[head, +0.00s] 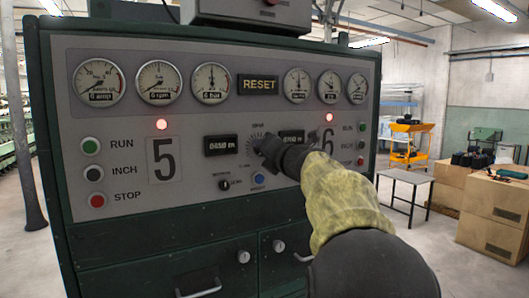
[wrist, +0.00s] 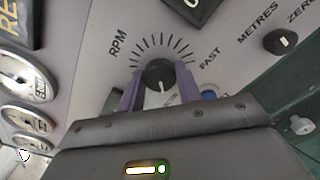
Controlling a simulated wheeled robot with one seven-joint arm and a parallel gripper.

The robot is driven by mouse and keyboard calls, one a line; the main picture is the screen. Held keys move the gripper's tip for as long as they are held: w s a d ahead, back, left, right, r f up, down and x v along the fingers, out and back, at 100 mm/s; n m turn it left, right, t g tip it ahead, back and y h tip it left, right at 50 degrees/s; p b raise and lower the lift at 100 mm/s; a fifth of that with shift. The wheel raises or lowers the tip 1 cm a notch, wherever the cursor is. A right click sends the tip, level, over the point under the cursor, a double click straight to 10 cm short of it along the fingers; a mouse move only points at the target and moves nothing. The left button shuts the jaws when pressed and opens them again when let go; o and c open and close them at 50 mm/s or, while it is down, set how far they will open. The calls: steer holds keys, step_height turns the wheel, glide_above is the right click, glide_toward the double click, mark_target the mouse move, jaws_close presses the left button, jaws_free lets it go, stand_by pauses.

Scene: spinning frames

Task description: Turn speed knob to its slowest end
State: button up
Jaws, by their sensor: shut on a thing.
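The speed knob (wrist: 159,72) is a round dark knob with a ring of tick marks, with RPM printed at upper left and FAST at right in the wrist view. A white pointer line on it points down the picture, toward my gripper. My gripper (wrist: 159,88) has one purple finger on each side of the knob and is shut on it. In the head view my gripper (head: 269,148) reaches the panel's centre and covers most of the knob. The slow-end label cannot be read; the gripper hides part of the dial.
The grey panel (head: 130,215) carries gauges, RUN, INCH and STOP buttons and two lit red lamps. A small black METRES knob (wrist: 280,41) and a blue button (head: 258,179) sit near the speed knob. A small table (head: 405,178) and cardboard boxes (head: 492,212) stand at right.

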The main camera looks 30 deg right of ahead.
steer(key=shift+f, duration=0.15)
steer(key=o, duration=1)
steer(key=s, duration=0.5)
steer(key=s+b, duration=0.1)
steer(key=s, duration=0.5)
steer(key=s+b, duration=0.1)
steer(key=s, duration=0.5)
steer(key=shift+s+d, duration=0.2)
steer(key=shift+d, duration=0.1)
